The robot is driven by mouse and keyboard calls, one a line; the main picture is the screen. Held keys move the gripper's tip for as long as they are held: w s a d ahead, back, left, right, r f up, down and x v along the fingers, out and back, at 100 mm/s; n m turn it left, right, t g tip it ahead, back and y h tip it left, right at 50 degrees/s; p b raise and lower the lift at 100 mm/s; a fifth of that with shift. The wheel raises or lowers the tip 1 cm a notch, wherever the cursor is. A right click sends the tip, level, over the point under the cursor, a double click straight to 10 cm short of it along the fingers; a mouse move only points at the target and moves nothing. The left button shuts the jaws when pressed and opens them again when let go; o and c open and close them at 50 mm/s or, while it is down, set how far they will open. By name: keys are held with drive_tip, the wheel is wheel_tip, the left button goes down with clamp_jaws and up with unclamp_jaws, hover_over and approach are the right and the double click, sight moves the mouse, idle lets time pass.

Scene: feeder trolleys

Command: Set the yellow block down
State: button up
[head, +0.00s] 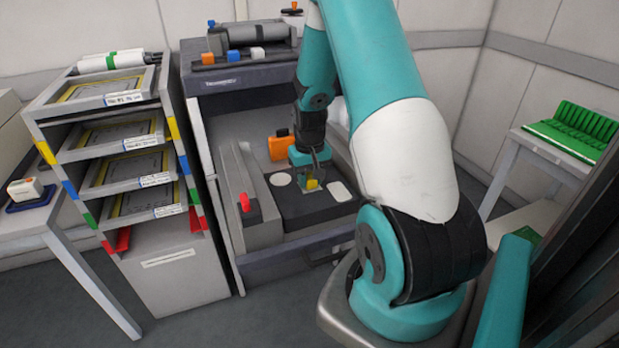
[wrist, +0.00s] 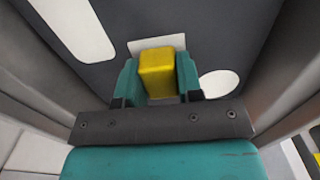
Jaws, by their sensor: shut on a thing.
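The yellow block (head: 312,184) is small and sits at the end of my gripper (head: 311,180), above the dark surface of the machine's recess. In the wrist view the yellow block (wrist: 159,72) stands between the two teal fingers of my gripper (wrist: 158,80), which is shut on it. A white patch (wrist: 156,43) shows just behind the block and is partly hidden by it. From these views I cannot tell whether the block touches the surface below.
The dark surface (head: 303,207) bears a white round patch (head: 280,179) on the left and a white rounded rectangle (head: 339,191) on the right. An orange thing (head: 282,148) stands behind. A grey unit with a red knob (head: 245,202) borders the left. A tray rack (head: 131,170) stands further left.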

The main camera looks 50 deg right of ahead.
sight(310, 176)
drive_tip(key=o, duration=0.9)
drive_tip(key=shift+f, duration=0.1)
wheel_tip(310, 176, up, 12)
drive_tip(key=w+a+r+n+t+y, duration=0.1)
drive_tip(key=a+r+n, duration=0.15)
drive_tip(key=a, duration=0.55)
drive_tip(key=a+r+n, duration=0.2)
drive_tip(key=a+r, duration=0.1)
drive_tip(key=a, duration=0.6)
drive_tip(key=s+a+r+n+y, duration=0.1)
drive_tip(key=s+a+n, duration=0.2)
drive_tip(key=s+a, duration=0.2)
drive_tip(key=s+a+r+n+y, duration=0.1)
drive_tip(key=s+a+r+n, duration=0.1)
drive_tip(key=s+a, duration=0.3)
drive_tip(key=s+a+r+n+g+y, duration=0.1)
drive_tip(key=s+a+n, duration=0.3)
drive_tip(key=a, duration=0.7)
drive_tip(key=shift+s+a+r, duration=0.1)
drive_tip(key=shift+s+r, duration=0.25)
drive_tip(key=shift+s, duration=0.2)
drive_tip(key=shift+s+a+r, duration=0.1)
drive_tip(key=shift+s+r, duration=0.25)
drive_tip(key=shift+s, duration=0.2)
